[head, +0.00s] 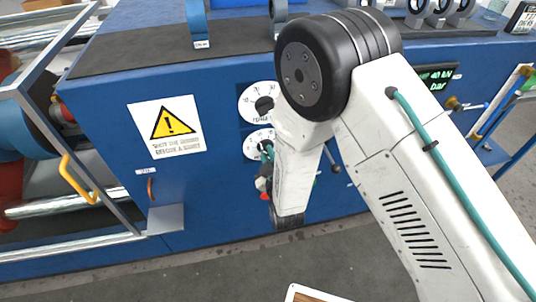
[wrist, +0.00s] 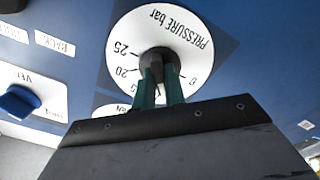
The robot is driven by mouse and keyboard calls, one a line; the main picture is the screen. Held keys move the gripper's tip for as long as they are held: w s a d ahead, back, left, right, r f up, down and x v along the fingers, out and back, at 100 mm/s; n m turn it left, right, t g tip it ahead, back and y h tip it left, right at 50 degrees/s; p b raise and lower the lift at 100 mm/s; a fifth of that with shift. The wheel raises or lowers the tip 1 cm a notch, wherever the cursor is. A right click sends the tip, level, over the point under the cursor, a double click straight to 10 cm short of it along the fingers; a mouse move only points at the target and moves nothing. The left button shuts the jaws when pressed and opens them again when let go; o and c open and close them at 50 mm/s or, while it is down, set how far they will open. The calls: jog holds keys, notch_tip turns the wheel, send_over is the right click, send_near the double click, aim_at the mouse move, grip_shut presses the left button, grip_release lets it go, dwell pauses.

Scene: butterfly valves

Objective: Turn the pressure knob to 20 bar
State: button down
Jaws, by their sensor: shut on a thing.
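In the wrist view the pressure knob (wrist: 158,62) is a dark round knob at the middle of a white dial (wrist: 130,32) marked "PRESSURE bar". The figures 25 and 20 show left of the knob, and a 0 shows at the right; my fingers cover part of the scale. My gripper (wrist: 160,75) has its two green fingers shut on the knob. No pointer mark on the knob can be made out. In the head view the lower white dial (head: 252,148) is partly hidden by my arm, with a green fingertip (head: 266,150) at it.
An upper dial (head: 249,103) sits just above on the blue cabinet (head: 224,175). In the wrist view a blue knob (wrist: 18,102) on a white plate is at the left. A dark display (head: 437,77) with green text, partly hidden, is at the right. A yellow handle (head: 78,180) is at the left.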

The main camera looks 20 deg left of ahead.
jog(key=m, duration=1.8)
jog(key=shift+f, duration=0.1)
jog(key=shift+m, duration=0.3)
jog(key=c, duration=1.5)
grip_release()
jog(key=shift+o, duration=0.2)
jog(key=v, duration=0.8)
